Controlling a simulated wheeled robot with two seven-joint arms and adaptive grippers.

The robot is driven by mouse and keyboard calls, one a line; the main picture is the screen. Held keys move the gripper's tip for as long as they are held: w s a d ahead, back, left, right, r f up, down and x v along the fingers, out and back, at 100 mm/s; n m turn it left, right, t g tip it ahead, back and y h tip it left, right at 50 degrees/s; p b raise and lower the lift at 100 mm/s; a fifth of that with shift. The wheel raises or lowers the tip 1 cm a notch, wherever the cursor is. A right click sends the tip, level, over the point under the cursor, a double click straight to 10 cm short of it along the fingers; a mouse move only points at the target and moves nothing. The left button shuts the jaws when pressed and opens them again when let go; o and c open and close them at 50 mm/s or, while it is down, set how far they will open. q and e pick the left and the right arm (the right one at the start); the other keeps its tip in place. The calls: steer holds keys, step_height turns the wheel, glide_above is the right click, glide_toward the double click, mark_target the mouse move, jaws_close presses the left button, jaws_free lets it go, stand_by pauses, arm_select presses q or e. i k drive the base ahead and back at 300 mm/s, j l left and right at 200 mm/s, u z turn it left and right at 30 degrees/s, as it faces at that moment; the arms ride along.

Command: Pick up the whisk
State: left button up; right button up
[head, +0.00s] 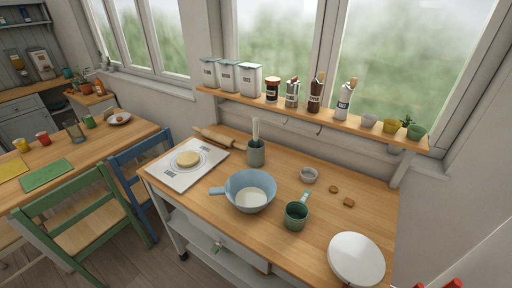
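No clear whisk shows. Pale upright utensils (255,131) stand in a grey-green pot (256,154) at the back middle of the wooden worktop (310,240). They are too small for me to tell whether one is a whisk. A blue bowl (236,181) with a side handle holds something pale, in front of the pot. Neither my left gripper nor my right gripper can be made out in the head view.
A green cup (296,216), small grey bowl (309,175), white round plate (356,258), rolling pin (216,138) and white board with dough (187,162) are on the worktop. A shelf (310,117) with canisters runs behind. Unidentified red tops (453,284) show at lower right.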

mark_target(255, 121)
steer(key=i+j+z, duration=0.15)
steer(key=j, duration=0.25)
steer(key=i+j+z, duration=0.1)
steer(key=j, duration=0.35)
steer(key=i+j+z, duration=0.15)
steer(key=j, duration=0.3)
steer(key=i+j+z, duration=0.1)
steer(key=j, duration=0.3)
steer(key=j+z, duration=0.15)
steer(key=j, duration=0.35)
steer(key=i, duration=0.05)
